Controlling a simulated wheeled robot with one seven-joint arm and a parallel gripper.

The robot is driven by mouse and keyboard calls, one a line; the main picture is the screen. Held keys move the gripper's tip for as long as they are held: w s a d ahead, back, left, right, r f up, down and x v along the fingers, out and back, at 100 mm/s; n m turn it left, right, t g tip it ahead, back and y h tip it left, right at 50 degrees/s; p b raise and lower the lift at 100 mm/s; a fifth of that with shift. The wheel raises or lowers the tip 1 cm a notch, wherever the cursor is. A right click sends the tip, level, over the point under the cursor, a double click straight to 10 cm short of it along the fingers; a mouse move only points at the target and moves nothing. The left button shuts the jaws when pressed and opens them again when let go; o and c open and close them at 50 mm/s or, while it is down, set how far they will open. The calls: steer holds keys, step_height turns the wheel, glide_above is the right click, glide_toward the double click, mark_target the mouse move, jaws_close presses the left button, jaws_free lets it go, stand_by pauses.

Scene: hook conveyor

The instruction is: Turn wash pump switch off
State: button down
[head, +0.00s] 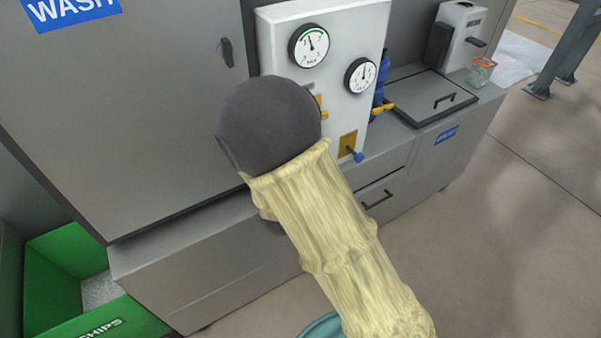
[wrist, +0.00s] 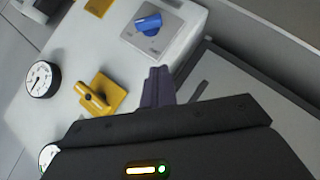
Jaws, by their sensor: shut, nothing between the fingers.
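In the wrist view a blue rotary knob (wrist: 148,22) sits on a grey square plate on the white panel (wrist: 180,50). A yellow handle (wrist: 95,96) with a dark centre sits on the same panel, left of my gripper (wrist: 157,86). No label is readable, so I cannot tell which control is the wash pump switch. My gripper's dark purple fingers are shut and empty, just below the blue knob in the picture; contact is not visible. In the head view my covered arm hides the gripper and part of the panel (head: 285,14).
Two gauges (head: 309,45) (head: 361,75) are on the panel. A blue valve with a yellow handle (head: 383,107) is on its right side. A lidded counter (head: 425,97) and a glass jar (head: 481,71) stand farther right. A green chips bin (head: 68,252) is at lower left.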

steer(key=s+d+f+p+x, duration=0.1)
steer(key=d+p+x, duration=0.1)
steer(key=x, duration=1)
steer(key=shift+w+d+f+p, duration=0.2)
steer(key=shift+w+f+p, duration=0.1)
steer(key=shift+w+f, duration=0.1)
steer(key=shift+s+a+f+n+t+h+b, duration=0.1)
steer(key=shift+f+n+t+h+b, duration=0.35)
steer(key=shift+b, duration=0.55)
steer(key=f+n+t+b, duration=0.1)
steer(key=n+t+b, duration=0.2)
steer(key=b, duration=0.3)
steer(key=w+d+f+n+t+b, duration=0.1)
steer(key=f+n+t+b, duration=0.1)
steer(key=n+t+b, duration=0.2)
steer(key=d+f+n+t+y+b, duration=0.1)
steer(key=n+t+b, duration=0.3)
steer(key=n+b, duration=0.3)
steer(key=shift+w+f+b, duration=0.25)
steer(key=shift+f+b, duration=0.1)
steer(key=shift+b, duration=1.25)
steer(key=shift+d+t, duration=0.1)
steer(key=shift+t, duration=0.15)
